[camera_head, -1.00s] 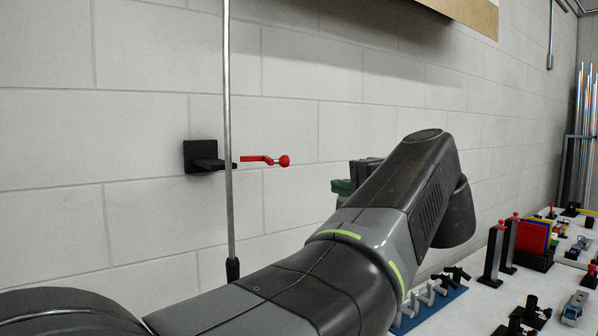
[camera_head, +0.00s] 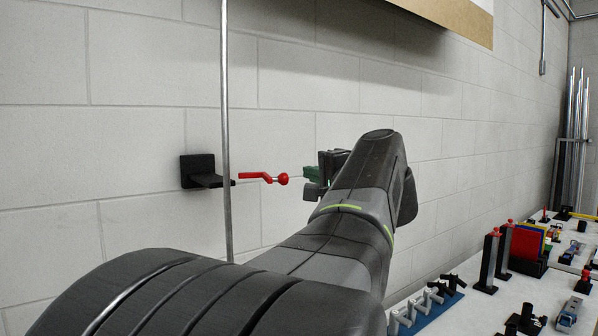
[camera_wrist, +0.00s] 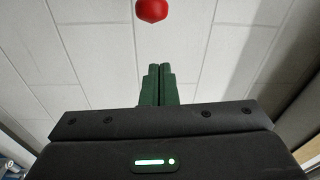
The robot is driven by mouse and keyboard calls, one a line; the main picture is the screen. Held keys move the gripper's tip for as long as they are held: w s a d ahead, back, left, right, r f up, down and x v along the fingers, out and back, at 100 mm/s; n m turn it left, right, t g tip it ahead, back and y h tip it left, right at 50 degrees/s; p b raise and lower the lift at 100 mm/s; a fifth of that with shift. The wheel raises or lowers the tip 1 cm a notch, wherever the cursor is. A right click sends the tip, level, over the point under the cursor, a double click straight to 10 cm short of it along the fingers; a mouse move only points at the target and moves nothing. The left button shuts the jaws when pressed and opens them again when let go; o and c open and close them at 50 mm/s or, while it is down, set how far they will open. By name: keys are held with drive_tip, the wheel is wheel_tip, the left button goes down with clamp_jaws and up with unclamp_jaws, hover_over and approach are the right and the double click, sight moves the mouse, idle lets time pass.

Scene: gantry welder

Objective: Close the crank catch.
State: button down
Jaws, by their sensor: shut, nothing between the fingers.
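The crank catch has a black bracket (camera_head: 198,171) on the white block wall and a red crank handle (camera_head: 257,177) that sticks out to the right, ending in a red ball knob (camera_head: 283,179). My gripper (camera_head: 306,177) is just right of the knob, apart from it, its green fingers partly hidden by my arm. In the wrist view the fingers (camera_wrist: 160,70) are shut together and empty. The red knob (camera_wrist: 152,10) shows beyond their tips at the top edge.
A thin upright metal rod (camera_head: 226,120) stands in front of the catch's bracket. A bench (camera_head: 490,310) at the lower right holds a blue rack (camera_head: 428,308), black posts with red tops (camera_head: 490,262) and several small tools. The wall around the handle is clear.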

drive_tip(key=s+a, duration=0.1)
drive_tip(key=s, duration=0.1)
drive_tip(key=a+p, duration=0.1)
drive_tip(key=shift+s+a+f, duration=0.25)
drive_tip(key=shift+s+a, duration=0.1)
drive_tip(key=shift+s, duration=0.05)
drive_tip(key=shift+s+d, duration=0.1)
drive_tip(key=shift+d, duration=0.05)
